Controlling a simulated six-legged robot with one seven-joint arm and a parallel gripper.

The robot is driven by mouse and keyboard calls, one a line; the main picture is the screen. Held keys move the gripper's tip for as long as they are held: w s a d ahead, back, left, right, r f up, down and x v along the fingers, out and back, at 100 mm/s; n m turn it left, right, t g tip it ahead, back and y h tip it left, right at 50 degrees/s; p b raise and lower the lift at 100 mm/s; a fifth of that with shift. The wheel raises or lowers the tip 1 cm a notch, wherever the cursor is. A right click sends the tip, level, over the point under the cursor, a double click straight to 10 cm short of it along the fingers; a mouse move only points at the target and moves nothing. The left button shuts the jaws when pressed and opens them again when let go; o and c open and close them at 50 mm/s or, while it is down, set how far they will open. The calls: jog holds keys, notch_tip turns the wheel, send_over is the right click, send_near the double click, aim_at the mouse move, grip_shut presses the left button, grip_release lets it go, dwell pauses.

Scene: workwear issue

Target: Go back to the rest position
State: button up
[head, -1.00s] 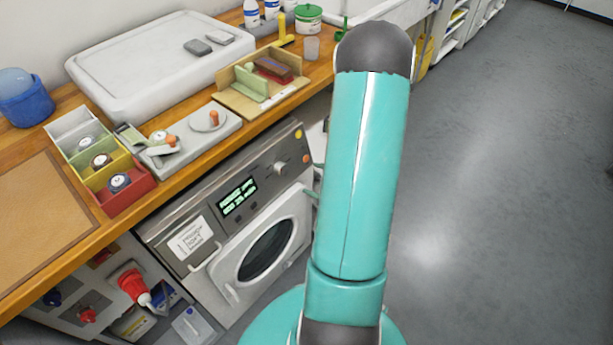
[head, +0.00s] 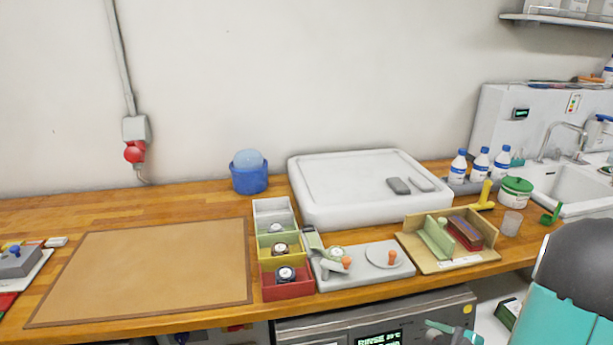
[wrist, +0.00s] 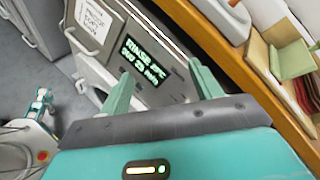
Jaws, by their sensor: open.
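My gripper (wrist: 160,78) shows in the wrist view with its two teal fingers spread apart and nothing between them. It is in front of the washing machine (wrist: 125,30), whose lit display lies between and beyond the fingers. In the head view, the teal fingertips (head: 455,331) show at the bottom edge, below the worktop's front edge and before the machine's panel. My arm fills the lower right corner there. The rest of the gripper is out of that frame.
The wooden worktop (head: 150,327) carries a brown mat (head: 150,270), a coloured compartment box (head: 288,290), a grey fixture plate (head: 365,275), a wooden holder (head: 470,264) and a white tray (head: 350,211). In the wrist view, the worktop edge (wrist: 262,85) passes close right of the gripper.

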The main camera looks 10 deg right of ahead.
jog(key=s+a+r+n+g+y, duration=0.1)
jog(key=s+a+r+n+g, duration=0.1)
jog(key=a+r+n+g, duration=0.45)
jog(key=s+a+r+n+g+y, duration=0.15)
jog(key=a+r+n, duration=0.25)
jog(key=a+n, duration=0.5)
jog(key=s+a+r+n+t+h, duration=0.1)
jog(key=s+a+r+n+h, duration=0.1)
jog(key=s+r+n+h, duration=0.1)
jog(key=s+a+r+n+t+h, duration=0.1)
jog(key=s+a+r+n+h, duration=0.2)
jog(key=r, duration=0.4)
jog(key=shift+r+n+h, duration=0.35)
jog(key=shift+n+h, duration=0.1)
jog(key=shift+h, duration=0.6)
